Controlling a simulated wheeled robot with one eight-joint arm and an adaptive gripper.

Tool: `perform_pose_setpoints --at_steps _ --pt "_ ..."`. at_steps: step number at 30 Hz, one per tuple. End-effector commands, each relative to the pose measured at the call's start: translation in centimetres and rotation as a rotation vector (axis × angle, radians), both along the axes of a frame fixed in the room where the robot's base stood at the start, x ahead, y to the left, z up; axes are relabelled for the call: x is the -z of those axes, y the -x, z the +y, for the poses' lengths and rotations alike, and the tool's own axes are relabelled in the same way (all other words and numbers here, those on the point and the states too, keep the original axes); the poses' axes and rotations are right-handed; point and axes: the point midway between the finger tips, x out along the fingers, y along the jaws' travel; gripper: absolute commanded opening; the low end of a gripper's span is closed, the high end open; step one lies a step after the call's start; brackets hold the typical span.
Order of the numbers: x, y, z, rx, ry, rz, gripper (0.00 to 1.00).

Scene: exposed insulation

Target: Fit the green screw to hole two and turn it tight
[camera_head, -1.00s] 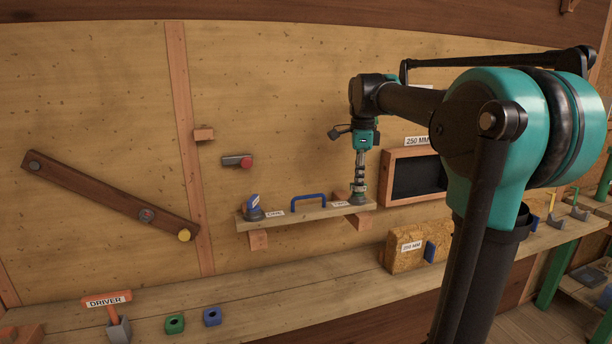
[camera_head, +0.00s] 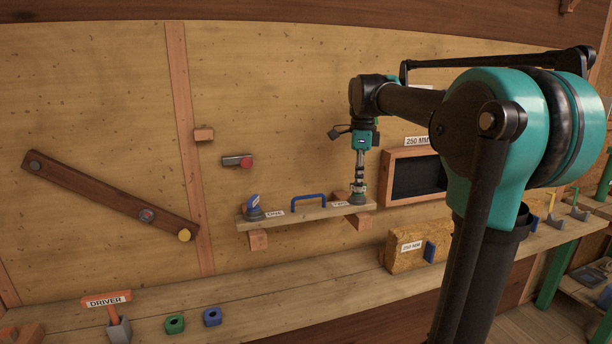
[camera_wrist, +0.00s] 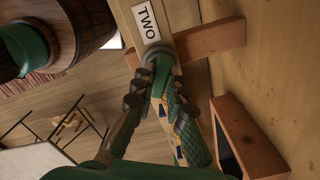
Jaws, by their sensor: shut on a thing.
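A pale board (camera_head: 300,212) on the wall ledge carries a ONE label (camera_head: 275,214) at its left and a TWO label (camera_head: 340,204) at its right. My gripper (camera_head: 358,188) points down over the right end, beside TWO. In the wrist view its fingers (camera_wrist: 158,95) are shut on the green screw (camera_wrist: 160,76). The screw stands at a grey round collar (camera_wrist: 158,54) on the board, next to the TWO label (camera_wrist: 146,23). The fingers hide much of the screw, and its depth in the hole cannot be told. A blue-topped screw (camera_head: 253,206) stands at ONE.
A blue handle (camera_head: 309,200) arches from the board's middle. A black framed panel (camera_head: 415,177) is close on the right.

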Motion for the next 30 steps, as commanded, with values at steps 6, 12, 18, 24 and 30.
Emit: perform_pose_setpoints --at_steps 6,12,18,24,30 --pt "0.38 0.25 0.01 0.008 0.000 0.006 0.00" --pt "0.38 0.27 0.02 0.204 0.000 0.007 0.00" --pt "0.38 0.29 0.02 0.441 -0.001 0.007 0.00" --pt "0.38 0.30 0.02 0.526 0.000 0.008 0.00" --pt "0.38 0.31 0.03 0.525 0.000 0.008 0.00"
